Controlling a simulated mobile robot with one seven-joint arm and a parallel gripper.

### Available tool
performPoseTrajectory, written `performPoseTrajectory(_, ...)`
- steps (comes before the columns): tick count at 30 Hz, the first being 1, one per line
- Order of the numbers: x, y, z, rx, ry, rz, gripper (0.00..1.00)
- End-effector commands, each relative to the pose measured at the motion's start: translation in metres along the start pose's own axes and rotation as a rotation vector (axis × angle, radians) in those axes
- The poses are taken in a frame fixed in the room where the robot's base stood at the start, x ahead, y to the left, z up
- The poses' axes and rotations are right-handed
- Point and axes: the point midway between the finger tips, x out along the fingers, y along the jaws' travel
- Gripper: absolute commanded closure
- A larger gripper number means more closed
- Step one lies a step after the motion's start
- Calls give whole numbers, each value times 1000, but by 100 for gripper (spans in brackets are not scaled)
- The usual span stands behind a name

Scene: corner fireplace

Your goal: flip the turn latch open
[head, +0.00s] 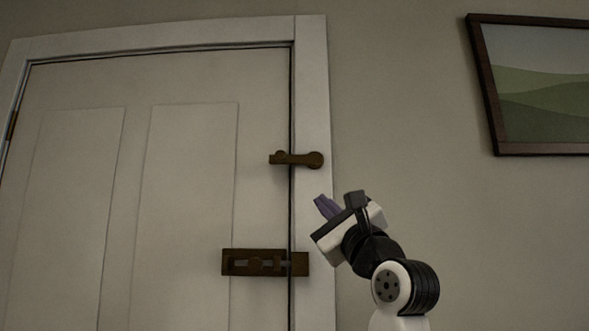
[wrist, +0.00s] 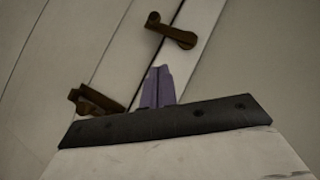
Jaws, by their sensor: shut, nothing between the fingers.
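The turn latch (head: 297,159) is a dark bronze bar lying nearly level across the gap between door and frame. Its round pivot end is on the right-hand frame and its other end overlaps the door. The wrist view shows the latch (wrist: 172,31) beyond my fingertips, with a visible space between. My gripper (head: 324,204) is below and slightly right of the latch in the head view, its purple fingers pointing up and left. The fingers (wrist: 157,72) are together and empty, apart from the latch.
A bronze slide bolt (head: 240,263) sits lower on the white panelled door (head: 190,190), left of my gripper; it also shows in the wrist view (wrist: 95,103). A framed landscape picture (head: 535,90) hangs at upper right. The wall between picture and door frame (head: 312,100) is bare.

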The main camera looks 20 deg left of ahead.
Motion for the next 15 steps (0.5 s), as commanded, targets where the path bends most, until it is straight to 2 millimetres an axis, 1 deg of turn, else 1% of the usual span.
performPoseTrajectory(4,7,-1,1,0,0,0,100)
performPoseTrajectory(7,20,-2,2,0,1,1,100)
performPoseTrajectory(11,46,-3,3,-1,1,2,100)
performPoseTrajectory(15,78,-4,4,-2,2,1,100)
